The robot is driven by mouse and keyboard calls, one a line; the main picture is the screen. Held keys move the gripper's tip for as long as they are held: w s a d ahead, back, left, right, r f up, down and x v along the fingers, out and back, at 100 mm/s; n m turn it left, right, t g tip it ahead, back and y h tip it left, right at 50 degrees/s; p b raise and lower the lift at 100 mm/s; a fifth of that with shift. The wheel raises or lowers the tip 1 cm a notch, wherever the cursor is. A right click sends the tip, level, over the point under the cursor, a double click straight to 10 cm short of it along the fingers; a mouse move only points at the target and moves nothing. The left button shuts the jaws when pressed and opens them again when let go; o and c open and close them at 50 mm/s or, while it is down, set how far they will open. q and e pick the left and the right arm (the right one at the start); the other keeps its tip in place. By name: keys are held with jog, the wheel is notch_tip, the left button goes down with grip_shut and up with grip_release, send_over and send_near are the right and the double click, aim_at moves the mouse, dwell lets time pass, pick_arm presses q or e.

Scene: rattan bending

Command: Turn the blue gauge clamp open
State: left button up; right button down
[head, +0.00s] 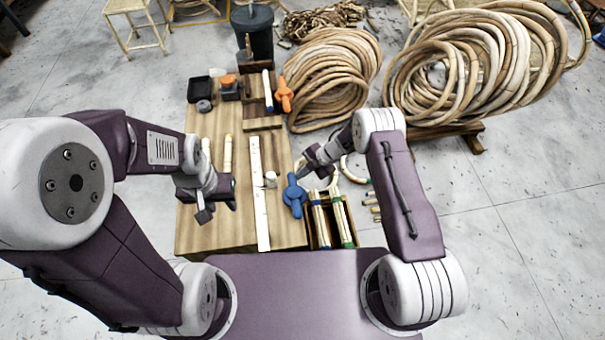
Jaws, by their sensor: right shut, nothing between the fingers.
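The blue gauge clamp (294,196) lies at the right edge of the wooden workbench (208,235), beside the long white ruler-like strip (258,195). My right gripper (300,172) is shut and empty, with its tips just above the clamp's upper end in the picture. I cannot tell whether the tips touch the clamp. My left gripper (217,208) hangs over the left part of the bench with its fingers apart and nothing visible between them. An orange clamp (284,95) sits further back on the bench's right edge.
A box of rods with coloured ends (333,221) stands right of the blue clamp. A small white cylinder (270,179) is left of it. Pale rods lie near my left arm. Big rattan coils (330,75) and a dark bucket (253,30) are behind.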

jog(key=p+v, duration=0.2)
jog(key=v, duration=0.7)
jog(key=shift+p, duration=0.4)
jog(key=shift+d, duration=0.1)
